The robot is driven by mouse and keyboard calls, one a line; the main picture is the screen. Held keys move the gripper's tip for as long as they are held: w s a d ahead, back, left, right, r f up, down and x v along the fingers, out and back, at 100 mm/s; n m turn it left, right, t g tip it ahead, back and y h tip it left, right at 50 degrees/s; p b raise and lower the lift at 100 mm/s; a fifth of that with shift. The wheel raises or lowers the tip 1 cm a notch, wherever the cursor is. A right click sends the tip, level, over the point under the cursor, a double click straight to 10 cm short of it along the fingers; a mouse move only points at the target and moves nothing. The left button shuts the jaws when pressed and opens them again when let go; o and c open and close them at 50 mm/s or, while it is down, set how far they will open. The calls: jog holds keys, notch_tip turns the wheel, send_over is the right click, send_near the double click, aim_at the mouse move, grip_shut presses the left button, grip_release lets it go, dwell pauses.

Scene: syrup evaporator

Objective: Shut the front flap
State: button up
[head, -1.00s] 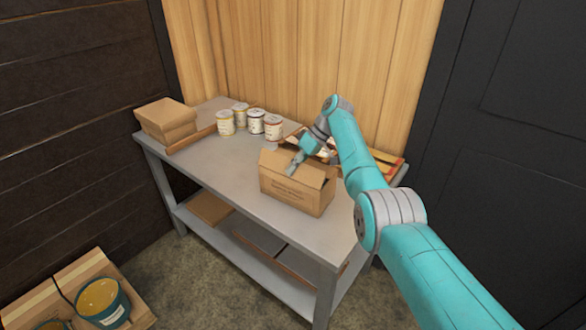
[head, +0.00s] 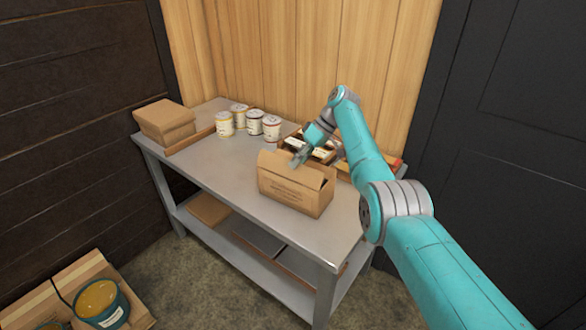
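A brown cardboard box (head: 289,193) stands on the grey metal table near its front right part. A flap (head: 283,168) along the box's front side stands raised and leans, and it hides most of the box's opening. My gripper (head: 297,160) is at the top of the box, just above and behind the raised front flap's upper edge. It is small here, and whether its fingers are apart or touch the flap is not clear. I see nothing held in it.
Several cans (head: 254,121) stand behind the box to the left. A tray (head: 318,143) with dark compartments lies behind my gripper. The grey tabletop (head: 213,160) is clear left of the box.

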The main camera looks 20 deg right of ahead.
jog(key=v, duration=0.8)
jog(key=shift+r, duration=0.25)
jog(key=shift+d, duration=0.15)
